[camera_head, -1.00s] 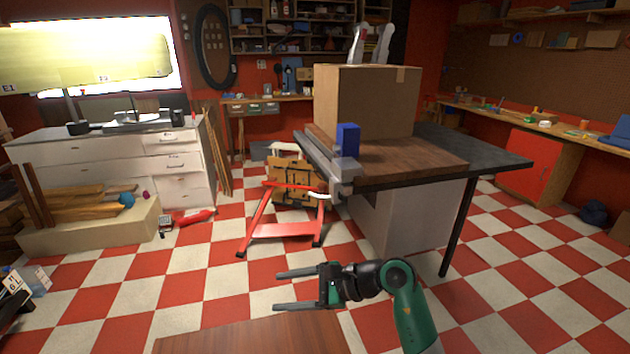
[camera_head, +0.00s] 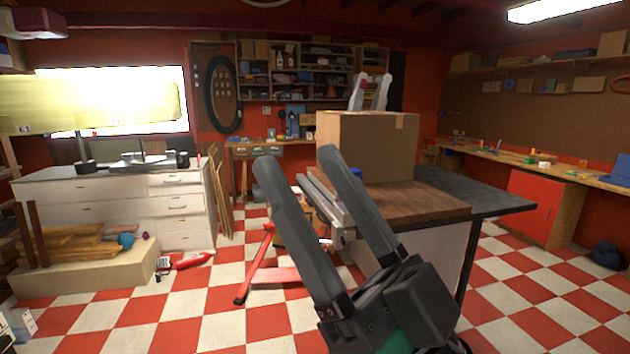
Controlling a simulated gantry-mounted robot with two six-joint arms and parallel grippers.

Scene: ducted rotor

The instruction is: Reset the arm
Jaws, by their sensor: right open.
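My right gripper (camera_head: 294,172) is large and close in the head view, reaching up from the lower right. Its two long grey fingers stand apart with nothing between them. They overlap the workbench (camera_head: 425,207) in the picture and hide part of its left end. The green of my right arm shows just below the gripper's dark body. My left gripper is not in the picture.
A cardboard box (camera_head: 372,146) stands on the workbench, which has a dark top. A red stand (camera_head: 270,275) is on the floor left of the bench. White drawers (camera_head: 180,205) stand at the left.

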